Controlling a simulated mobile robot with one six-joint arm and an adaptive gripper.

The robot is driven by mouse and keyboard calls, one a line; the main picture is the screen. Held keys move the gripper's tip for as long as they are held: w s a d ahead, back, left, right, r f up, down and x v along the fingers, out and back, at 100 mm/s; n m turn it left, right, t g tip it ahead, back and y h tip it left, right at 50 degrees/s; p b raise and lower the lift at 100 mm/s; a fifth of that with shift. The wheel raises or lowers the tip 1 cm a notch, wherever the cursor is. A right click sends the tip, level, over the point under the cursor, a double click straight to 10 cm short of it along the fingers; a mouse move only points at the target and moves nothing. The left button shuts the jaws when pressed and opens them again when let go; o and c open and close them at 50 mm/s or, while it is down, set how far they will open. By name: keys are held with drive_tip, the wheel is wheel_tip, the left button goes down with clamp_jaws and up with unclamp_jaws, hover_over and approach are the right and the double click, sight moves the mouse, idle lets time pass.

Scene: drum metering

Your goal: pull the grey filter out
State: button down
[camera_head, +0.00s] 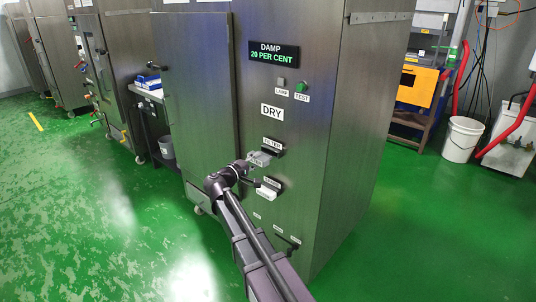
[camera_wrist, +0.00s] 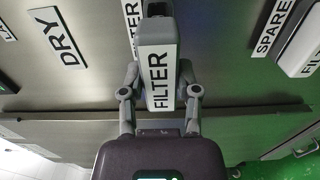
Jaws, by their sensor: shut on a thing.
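The grey filter (camera_head: 260,158) sits at the slot (camera_head: 272,146) labelled FILTER on the front of the metal cabinet. In the wrist view the grey filter (camera_wrist: 156,62) is a block with a FILTER label on its face, and its far end lies at the dark slot. My gripper (camera_head: 246,165) reaches it from the front left. In the wrist view my gripper (camera_wrist: 158,80) has one finger on each side of the filter and is shut on it. How much of the filter is still inside the slot is hidden.
A white spare filter (camera_head: 267,193) sits in a lower slot; it shows at right in the wrist view (camera_wrist: 304,42). The display (camera_head: 273,53) reads DAMP 20 PER CENT, above a DRY sign (camera_head: 272,111). A cabinet door (camera_head: 195,110) stands left of the panel. Green floor is clear in front.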

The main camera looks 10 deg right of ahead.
sight(255, 161)
drive_tip(key=shift+v, duration=1.9)
drive_tip(key=shift+s+a, duration=0.1)
drive_tip(key=shift+a, duration=0.05)
